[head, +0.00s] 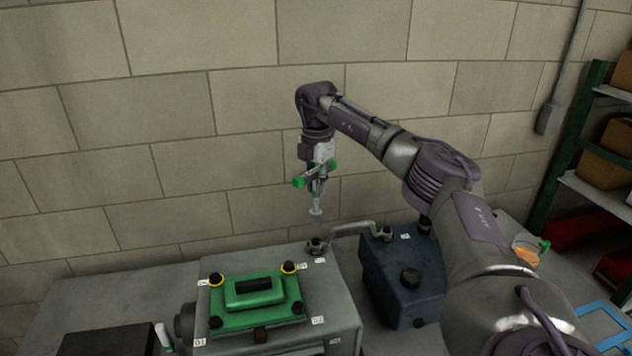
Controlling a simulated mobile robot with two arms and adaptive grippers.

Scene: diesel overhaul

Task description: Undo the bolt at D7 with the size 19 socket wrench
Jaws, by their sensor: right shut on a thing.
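My right gripper (316,174) comes down from above and is shut on a socket wrench (316,212) with green handle ends and a grey shaft. The wrench hangs nearly upright, its socket end down. Below it, a dark bolt head (316,244) sits at the back right corner of the grey engine block (335,292). A gap shows between socket and bolt. A small white label (320,260) lies beside this bolt; its text is too small to read surely. The wrench's size mark cannot be read. My left gripper is not in view.
A green cover (262,317) with yellow-ringed and dark bolts sits on the block. A bent grey pipe (350,227) runs right of the bolt to a dark blue unit (388,262). A black tray (95,345) lies front left. Shelving (570,150) stands right; a block wall is behind.

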